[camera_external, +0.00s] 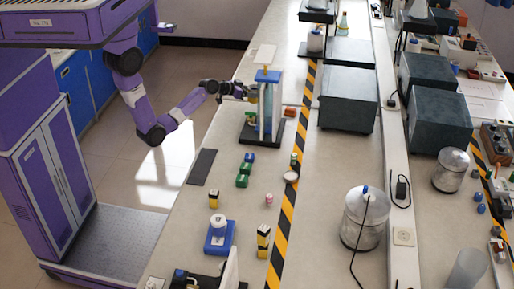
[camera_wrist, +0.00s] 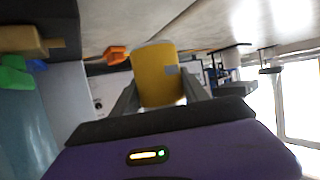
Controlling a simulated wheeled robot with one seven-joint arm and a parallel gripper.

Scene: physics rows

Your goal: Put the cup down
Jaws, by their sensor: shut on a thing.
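A yellow cup (camera_wrist: 154,74) with a small grey patch on its side sits between the two fingers of my gripper (camera_wrist: 160,88) in the wrist view. The fingers press on it from both sides, so my gripper is shut on the cup. In the external view my gripper (camera_external: 246,92) reaches over the bench beside a blue-framed stand (camera_external: 267,76). The cup is too small there to make out clearly, and the gap under it cannot be judged.
The long bench (camera_external: 228,150) holds green and blue blocks (camera_external: 243,181), a dark flat pad (camera_external: 202,166) and a blue scale (camera_external: 220,238). Dark boxes (camera_external: 348,98) stand beyond the striped tape. Bare bench lies between the pad and the stand.

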